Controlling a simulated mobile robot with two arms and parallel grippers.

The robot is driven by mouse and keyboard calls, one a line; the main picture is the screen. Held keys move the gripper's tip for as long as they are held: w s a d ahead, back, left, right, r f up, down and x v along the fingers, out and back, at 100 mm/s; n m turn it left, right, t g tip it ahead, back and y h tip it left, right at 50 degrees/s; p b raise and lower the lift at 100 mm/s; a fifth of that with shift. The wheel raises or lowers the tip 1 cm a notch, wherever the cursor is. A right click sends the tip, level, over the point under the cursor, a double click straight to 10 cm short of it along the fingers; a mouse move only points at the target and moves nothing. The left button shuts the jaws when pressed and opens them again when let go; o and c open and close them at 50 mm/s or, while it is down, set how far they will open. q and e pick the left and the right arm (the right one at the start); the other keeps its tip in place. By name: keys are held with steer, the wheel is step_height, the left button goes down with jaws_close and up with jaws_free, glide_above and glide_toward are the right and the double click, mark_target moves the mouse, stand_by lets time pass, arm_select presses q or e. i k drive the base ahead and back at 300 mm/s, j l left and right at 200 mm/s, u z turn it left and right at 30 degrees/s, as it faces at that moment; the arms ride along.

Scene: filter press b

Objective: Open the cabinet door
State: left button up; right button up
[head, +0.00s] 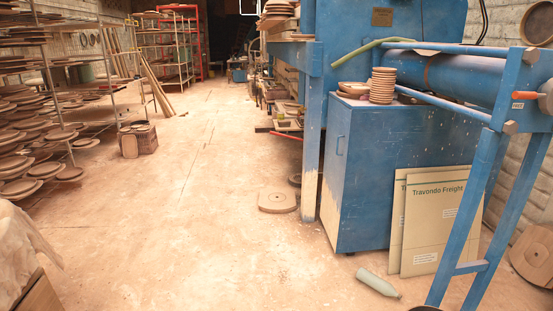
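The blue cabinet (400,150) stands right of centre on the floor beneath the blue press. Its narrow left side, with a small handle (340,146) near the upper part, looks like the door, and it appears shut. The broad side facing me is plain blue with worn edges. Neither of my grippers shows in the head view.
Two flat panels (440,215) marked "Travondo Freight" lean against the cabinet. A greenish bottle (379,282) lies before them. Stacked discs (382,86) sit on top. Shelves (45,120) line the left; the middle floor is clear.

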mark_target(338, 119)
steer(key=i+j, duration=0.15)
steer(key=i, duration=0.8)
steer(key=i+j, duration=0.2)
steer(key=i, duration=0.7)
steer(key=j+u, duration=0.05)
